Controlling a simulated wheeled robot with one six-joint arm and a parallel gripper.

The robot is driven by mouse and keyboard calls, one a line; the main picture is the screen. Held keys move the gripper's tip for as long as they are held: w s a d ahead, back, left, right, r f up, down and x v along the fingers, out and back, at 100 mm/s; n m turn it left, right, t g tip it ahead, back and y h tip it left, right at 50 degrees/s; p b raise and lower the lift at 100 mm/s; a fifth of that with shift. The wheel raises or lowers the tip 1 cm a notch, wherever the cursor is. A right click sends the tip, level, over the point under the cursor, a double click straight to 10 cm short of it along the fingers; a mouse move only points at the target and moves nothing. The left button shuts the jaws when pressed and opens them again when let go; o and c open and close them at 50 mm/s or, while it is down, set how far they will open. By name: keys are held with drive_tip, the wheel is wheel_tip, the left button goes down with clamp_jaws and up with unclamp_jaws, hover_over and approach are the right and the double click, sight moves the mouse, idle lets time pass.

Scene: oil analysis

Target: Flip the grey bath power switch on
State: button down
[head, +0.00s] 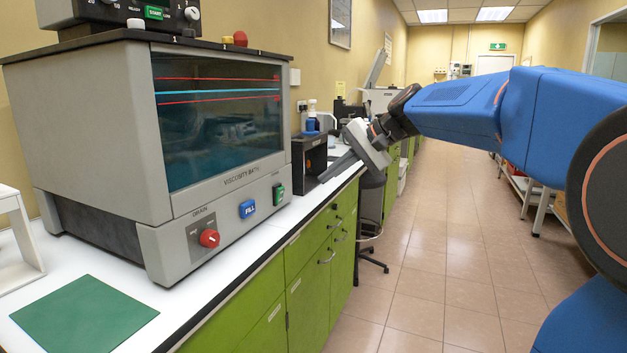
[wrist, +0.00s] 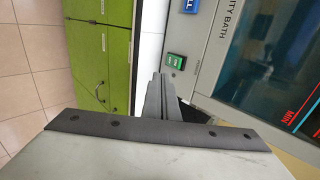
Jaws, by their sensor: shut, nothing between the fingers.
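The viscosity bath (head: 110,130) is a large grey box with a dark glass window on the white counter. Its green rocker switch (head: 278,193) sits at the right end of the sloped front panel; whether it is on or off I cannot tell. It also shows in the wrist view (wrist: 175,61). My gripper (head: 323,179) is shut and empty, to the right of the switch in the head view. In the wrist view, the closed fingertips (wrist: 159,77) lie just below and left of the switch, apart from it in the picture. Contact is not visible.
A dark box (head: 309,157) stands on the counter beyond the bath. Green cabinets (head: 310,280) run below the counter. The tiled aisle (head: 450,250) is clear.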

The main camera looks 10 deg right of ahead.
sight(282, 188)
drive_tip(key=x, duration=0.3)
drive_tip(key=r+x, duration=0.1)
drive_tip(key=x, duration=0.3)
drive_tip(key=w+a+x, duration=0.1)
drive_tip(key=x, duration=0.3)
drive_tip(key=shift+r, duration=0.4)
drive_tip(key=shift+w+a+r, duration=0.1)
drive_tip(key=shift+w+a, duration=0.15)
drive_tip(key=shift+a, duration=0.2)
drive_tip(key=shift+w+a+r+h, duration=0.2)
drive_tip(key=shift+a+h, duration=0.1)
drive_tip(key=shift+h, duration=0.1)
drive_tip(key=shift+r, duration=0.1)
drive_tip(key=shift+r, duration=0.7)
